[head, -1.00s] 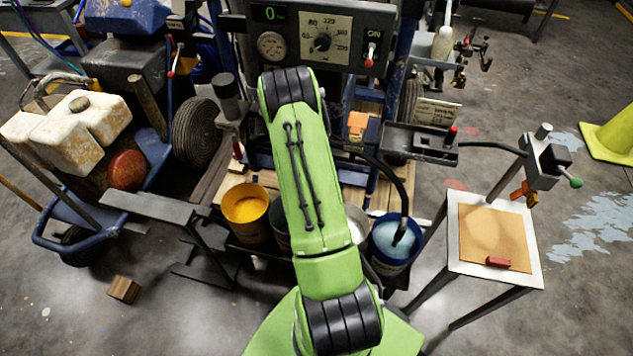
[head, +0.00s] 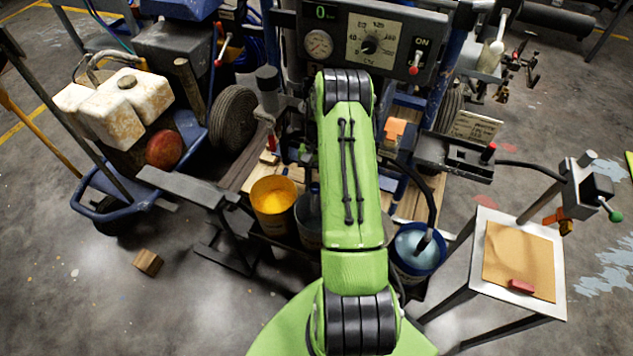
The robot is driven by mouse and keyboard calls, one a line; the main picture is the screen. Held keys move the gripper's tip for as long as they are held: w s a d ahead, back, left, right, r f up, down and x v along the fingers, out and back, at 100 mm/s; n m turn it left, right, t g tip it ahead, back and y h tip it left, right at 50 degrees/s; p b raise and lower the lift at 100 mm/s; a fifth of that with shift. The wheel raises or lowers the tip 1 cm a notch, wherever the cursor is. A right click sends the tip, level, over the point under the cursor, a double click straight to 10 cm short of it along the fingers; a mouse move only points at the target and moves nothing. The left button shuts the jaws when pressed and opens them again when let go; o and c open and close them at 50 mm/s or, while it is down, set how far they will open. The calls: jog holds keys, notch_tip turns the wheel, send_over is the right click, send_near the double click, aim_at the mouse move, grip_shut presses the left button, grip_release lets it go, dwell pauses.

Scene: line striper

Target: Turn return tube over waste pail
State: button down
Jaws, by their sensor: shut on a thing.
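My green arm (head: 348,190) runs up the middle of the head view and covers part of the machine. My gripper is hidden behind it, so its jaws and anything in them do not show. A yellow-filled pail (head: 273,207) stands left of the arm. A dark grey pail (head: 307,222) beside it is partly covered by the arm. A blue pail (head: 418,250) with light blue liquid stands right of the arm. A black hose (head: 432,205) curves down into it. I cannot tell which pail is for waste, and I cannot make out the return tube.
A control panel (head: 368,45) with a gauge and dial is at the top. A metal stand (head: 480,285) with a tan sheet (head: 515,260) is at right. A grey bracket (head: 182,187) juts out at left. A wooden block (head: 148,262) lies on the open floor.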

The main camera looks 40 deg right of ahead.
jog(key=c, duration=0.8)
grip_release()
jog(key=p+v, duration=0.2)
jog(key=v, duration=0.5)
jog(key=shift+d+r, duration=0.1)
jog(key=shift+r, duration=0.1)
jog(key=shift+w, duration=0.1)
